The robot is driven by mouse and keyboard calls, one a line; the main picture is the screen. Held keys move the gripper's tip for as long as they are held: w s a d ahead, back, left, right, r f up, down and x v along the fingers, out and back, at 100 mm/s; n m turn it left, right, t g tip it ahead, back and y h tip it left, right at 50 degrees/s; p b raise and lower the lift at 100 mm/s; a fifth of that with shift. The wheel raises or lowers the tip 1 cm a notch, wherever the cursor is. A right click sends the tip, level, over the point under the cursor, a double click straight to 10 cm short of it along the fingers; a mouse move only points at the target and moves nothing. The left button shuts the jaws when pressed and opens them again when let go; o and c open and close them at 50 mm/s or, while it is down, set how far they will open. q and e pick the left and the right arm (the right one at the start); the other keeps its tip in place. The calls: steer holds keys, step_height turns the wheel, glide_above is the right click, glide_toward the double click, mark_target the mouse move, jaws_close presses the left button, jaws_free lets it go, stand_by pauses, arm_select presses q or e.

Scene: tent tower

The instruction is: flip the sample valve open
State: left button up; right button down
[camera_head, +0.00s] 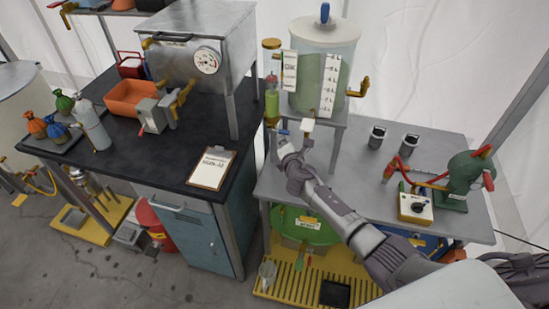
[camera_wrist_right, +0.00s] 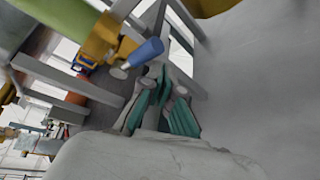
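The sample valve has a brass body (camera_wrist_right: 102,42) and a blue lever (camera_wrist_right: 145,52) in the right wrist view. In the head view the small blue lever (camera_head: 283,132) shows below the green sight tube, at the front left of the tank stand. My right gripper (camera_head: 284,150) is just below the lever in the head view. In the right wrist view its fingers (camera_wrist_right: 160,72) lie close together at the tips, with teal pads, and look shut and empty. The tips are close beside the lever's free end; I cannot tell whether they touch it. My left gripper is not in view.
A tank of green liquid (camera_head: 308,85) stands above the grey bench (camera_head: 350,180). A green sight tube (camera_head: 272,103) is beside it. A clipboard (camera_head: 212,168) lies on the black bench to the left. A green pump (camera_head: 468,172) stands at the right.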

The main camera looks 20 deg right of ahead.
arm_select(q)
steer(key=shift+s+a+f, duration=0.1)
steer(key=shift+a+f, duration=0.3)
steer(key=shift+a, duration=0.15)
arm_select(e)
steer(key=s+a+r, duration=0.1)
steer(key=s+a, duration=0.4)
steer(key=s, duration=0.2)
steer(key=shift+s+a+r, duration=0.3)
steer(key=shift+s+r, duration=0.05)
steer(key=shift+r, duration=0.05)
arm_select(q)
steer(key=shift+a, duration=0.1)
